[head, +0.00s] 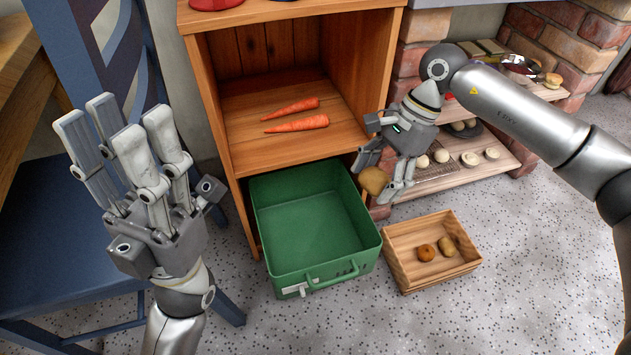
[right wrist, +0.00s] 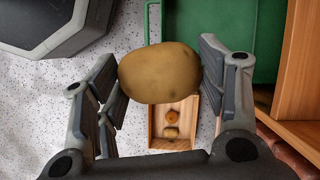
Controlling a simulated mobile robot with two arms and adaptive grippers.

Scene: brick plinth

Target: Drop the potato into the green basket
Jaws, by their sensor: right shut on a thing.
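A tan potato (head: 373,181) is held between the fingers of my right gripper (head: 381,182). In the right wrist view the potato (right wrist: 160,73) sits between the fingertips of the right gripper (right wrist: 160,80). In the head view it is just beyond the right edge of the green basket (head: 312,225), above it and apart from it. The basket is open-topped and looks empty. Part of the basket also shows in the right wrist view (right wrist: 215,22). My left gripper (head: 120,120) is open and empty, left of the basket, with its fingers pointing up.
A wooden crate (head: 398,272) with an orange-brown round item (head: 427,252) and another potato (head: 448,246) stands right of the basket. A wooden shelf (head: 290,140) holds two carrots (head: 297,123). A blue chair (head: 60,240) is at left. Brick shelves with food stand behind.

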